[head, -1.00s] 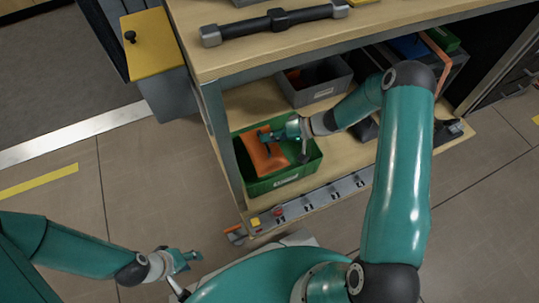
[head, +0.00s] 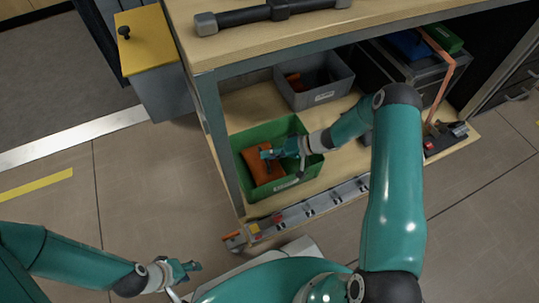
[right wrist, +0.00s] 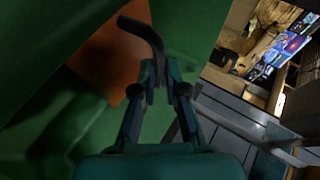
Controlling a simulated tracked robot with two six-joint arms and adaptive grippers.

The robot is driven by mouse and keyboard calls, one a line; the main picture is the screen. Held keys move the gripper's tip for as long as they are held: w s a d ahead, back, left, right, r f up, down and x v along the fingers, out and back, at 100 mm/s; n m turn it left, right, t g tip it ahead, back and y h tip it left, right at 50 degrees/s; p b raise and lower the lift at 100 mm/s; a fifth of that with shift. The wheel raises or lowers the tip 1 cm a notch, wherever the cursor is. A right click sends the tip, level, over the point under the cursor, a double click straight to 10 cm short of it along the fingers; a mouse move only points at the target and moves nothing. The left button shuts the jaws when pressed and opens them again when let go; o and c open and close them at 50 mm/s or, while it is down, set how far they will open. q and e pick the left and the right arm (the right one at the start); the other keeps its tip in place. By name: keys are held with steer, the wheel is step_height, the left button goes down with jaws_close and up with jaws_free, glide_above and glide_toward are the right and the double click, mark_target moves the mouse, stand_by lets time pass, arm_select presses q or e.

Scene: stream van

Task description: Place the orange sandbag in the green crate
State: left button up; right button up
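The orange sandbag (head: 258,172) lies inside the green crate (head: 291,183), toward its left side, on the lower shelf. The sandbag also shows in the right wrist view (right wrist: 110,65), with a dark strap (right wrist: 143,30) rising from it. My right gripper (head: 268,154) is low over the crate, at the top of the sandbag. In the right wrist view its fingers (right wrist: 160,72) are close together on the strap. They hide part of the bag. My left gripper (head: 190,267) is over the floor at the lower left, away from the crate, with nothing visible in it; its finger opening is too small to judge.
A grey bin (head: 322,97) with dark and orange contents stands behind the crate. The table top (head: 400,20) overhangs the shelf, and a table leg (head: 222,150) stands left of the crate. A grey rail (head: 310,208) runs along the front edge.

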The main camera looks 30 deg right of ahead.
steer(key=o, duration=0.5)
steer(key=shift+p+v, duration=2.6)
steer(key=shift+v, duration=3.4)
